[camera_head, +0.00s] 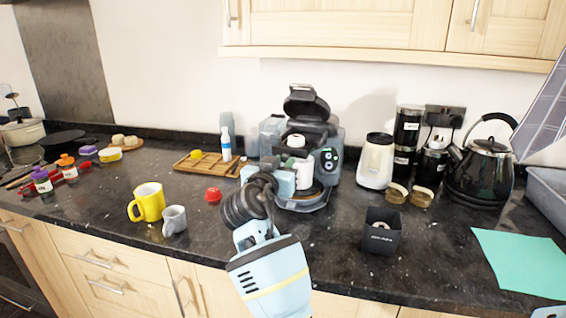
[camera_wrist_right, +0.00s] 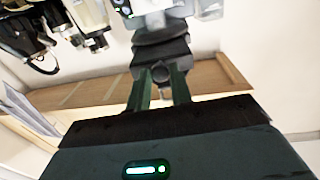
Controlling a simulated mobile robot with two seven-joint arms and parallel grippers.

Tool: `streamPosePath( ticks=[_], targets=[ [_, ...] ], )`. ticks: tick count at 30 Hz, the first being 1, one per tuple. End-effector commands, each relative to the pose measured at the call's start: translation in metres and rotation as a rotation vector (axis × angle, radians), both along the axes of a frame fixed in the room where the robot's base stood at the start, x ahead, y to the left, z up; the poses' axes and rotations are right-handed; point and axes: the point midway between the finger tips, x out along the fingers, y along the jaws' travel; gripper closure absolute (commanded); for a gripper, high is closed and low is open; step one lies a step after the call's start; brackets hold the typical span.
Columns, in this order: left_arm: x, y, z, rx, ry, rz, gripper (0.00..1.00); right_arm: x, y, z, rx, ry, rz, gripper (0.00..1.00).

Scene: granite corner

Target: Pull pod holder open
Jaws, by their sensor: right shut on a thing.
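The pod coffee machine (camera_head: 331,131) stands against the wall in the head view, black and grey, with a dark top part (camera_head: 303,103) sticking up. A lit control panel (camera_head: 329,160) is on its front right. My right gripper (camera_head: 294,142) is at the machine's upper front, its fingertips partly hidden in the head view. In the right wrist view, where the scene looks upside down, its two fingers are shut on a dark part of the machine, which looks like the pod holder (camera_wrist_right: 160,55). My left gripper is not in view.
A yellow mug (camera_head: 147,202), a grey cup (camera_head: 174,220) and a red item (camera_head: 213,195) stand left of my arm. A black kettle (camera_head: 487,168) stands farther right. Wall cupboards (camera_head: 350,22) hang above.

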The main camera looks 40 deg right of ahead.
Motion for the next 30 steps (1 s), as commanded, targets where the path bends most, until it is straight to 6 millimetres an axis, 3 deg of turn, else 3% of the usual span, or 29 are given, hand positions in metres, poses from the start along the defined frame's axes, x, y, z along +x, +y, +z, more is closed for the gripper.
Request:
streamPosePath(
  ticks=[6, 7, 12, 22, 30],
  targets=[
    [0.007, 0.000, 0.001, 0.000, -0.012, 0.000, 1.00, 0.000, 0.000, 0.002, -0.002, -0.003, 0.000, 1.00],
    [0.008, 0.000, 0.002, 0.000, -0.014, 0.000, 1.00, 0.000, 0.000, 0.002, -0.002, -0.003, 0.000, 0.77],
    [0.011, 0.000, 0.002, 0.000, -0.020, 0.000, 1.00, 0.000, 0.000, 0.002, -0.002, -0.003, 0.000, 0.56],
    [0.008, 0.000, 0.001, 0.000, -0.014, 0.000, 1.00, -0.002, 0.003, 0.001, -0.001, -0.002, 0.001, 0.56],
    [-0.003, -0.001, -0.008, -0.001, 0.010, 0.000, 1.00, -0.023, 0.034, -0.001, 0.000, 0.000, 0.002, 0.56]
  ],
)
